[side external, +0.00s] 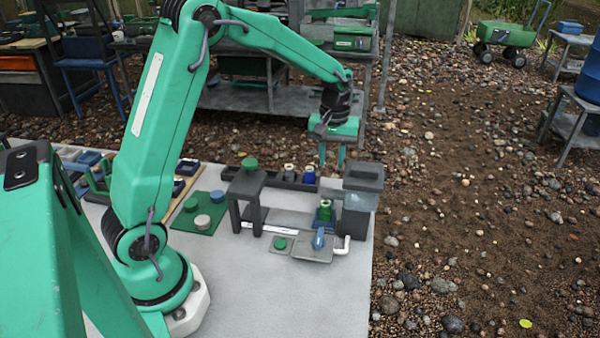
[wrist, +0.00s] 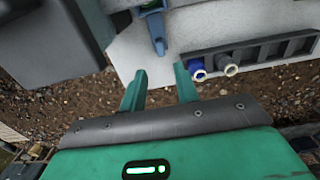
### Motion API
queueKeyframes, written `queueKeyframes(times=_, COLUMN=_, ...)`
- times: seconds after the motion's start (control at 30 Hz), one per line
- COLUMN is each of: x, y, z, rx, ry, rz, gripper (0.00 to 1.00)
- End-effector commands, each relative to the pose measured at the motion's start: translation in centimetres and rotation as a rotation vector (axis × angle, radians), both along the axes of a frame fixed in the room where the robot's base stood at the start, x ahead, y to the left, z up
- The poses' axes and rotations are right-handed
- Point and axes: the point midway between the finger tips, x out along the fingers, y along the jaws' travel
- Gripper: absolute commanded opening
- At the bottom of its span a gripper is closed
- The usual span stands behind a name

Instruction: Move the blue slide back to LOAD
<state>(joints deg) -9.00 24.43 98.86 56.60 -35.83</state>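Two blue parts show near the grey hopper (side external: 363,178) in the side external view. One is a small blue block (side external: 316,219) around the base of a green bottle (side external: 325,209). The other is a blue upright piece (side external: 318,238) on a grey plate (side external: 312,252). I cannot tell which is the slide, and no LOAD mark is readable. A blue part (wrist: 157,38) also shows in the wrist view, above my fingertips. My gripper (side external: 332,155) hangs behind the bench's far edge, fingers down. The wrist view shows its two fingers (wrist: 158,80) apart and empty.
A dark rack (side external: 270,181) with a cream-topped bottle (side external: 288,172) and a blue bottle (side external: 309,175) stands along the far edge. A dark stand (side external: 247,190) with a green knob is left of the hopper. The bench front (side external: 290,300) is clear.

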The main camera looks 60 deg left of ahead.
Motion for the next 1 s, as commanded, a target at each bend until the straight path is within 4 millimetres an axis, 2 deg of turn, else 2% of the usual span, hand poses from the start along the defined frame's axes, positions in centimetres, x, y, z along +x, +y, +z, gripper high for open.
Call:
queueKeyframes(times=0.47, x=0.1, y=0.0, z=-0.7, rx=0.0, ry=0.003, rz=0.003, gripper=0.31)
queueKeyframes(times=1.0, x=0.0, y=0.0, z=-4.0, rx=-0.001, ry=0.004, rz=0.003, gripper=0.31)
